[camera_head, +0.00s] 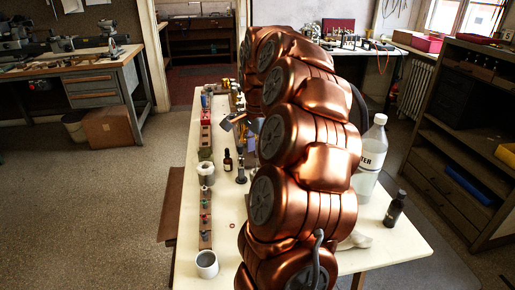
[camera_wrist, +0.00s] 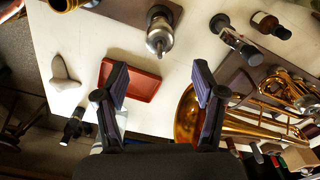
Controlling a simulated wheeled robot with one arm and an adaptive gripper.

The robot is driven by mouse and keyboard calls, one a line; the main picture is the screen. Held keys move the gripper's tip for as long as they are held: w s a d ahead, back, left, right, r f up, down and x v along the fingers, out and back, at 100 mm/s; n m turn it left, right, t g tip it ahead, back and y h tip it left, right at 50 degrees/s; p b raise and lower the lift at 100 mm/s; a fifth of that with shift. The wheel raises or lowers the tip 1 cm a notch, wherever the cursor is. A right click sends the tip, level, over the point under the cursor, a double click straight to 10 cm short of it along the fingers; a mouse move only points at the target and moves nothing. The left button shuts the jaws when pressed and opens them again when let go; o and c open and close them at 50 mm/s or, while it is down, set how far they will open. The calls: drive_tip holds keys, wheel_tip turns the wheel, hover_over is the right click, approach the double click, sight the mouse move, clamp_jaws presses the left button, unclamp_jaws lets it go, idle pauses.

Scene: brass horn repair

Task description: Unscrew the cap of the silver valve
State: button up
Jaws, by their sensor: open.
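My gripper (camera_wrist: 160,85) is open and empty in the wrist view, with its two dark fingers wide apart. A silver cylindrical piece with a dark end (camera_wrist: 160,36) sits on a brown mat beyond the fingertips. A second slim silver-and-black piece (camera_wrist: 236,42) is to its right; I cannot tell for sure which is the silver valve. A slim dark-and-silver piece (camera_head: 241,166) stands on the bench in the head view. A brass horn (camera_wrist: 190,115) lies by the right finger. In the head view my copper arm hides much of the bench.
The cream bench (camera_head: 222,235) carries a brown bottle (camera_head: 227,162), a white bottle (camera_head: 370,160), a black bottle (camera_head: 395,209), a white cup (camera_head: 206,264) and a row of small coloured parts (camera_head: 205,205).

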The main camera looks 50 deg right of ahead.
sight(257, 168)
wheel_tip(257, 168, down, 6)
drive_tip(key=shift+f+p, duration=0.25)
drive_tip(key=shift+p, duration=0.05)
drive_tip(key=shift+c, duration=0.2)
clamp_jaws()
drive_tip(key=n, duration=0.5)
drive_tip(key=shift+w+a+p, duration=0.1)
drive_tip(key=shift+p, duration=0.25)
idle(0.5)
drive_tip(key=shift+n, duration=0.3)
drive_tip(key=n+p, duration=0.1)
drive_tip(key=n, duration=0.2)
drive_tip(key=shift+w+r+n, duration=0.1)
drive_tip(key=shift+n, duration=0.8)
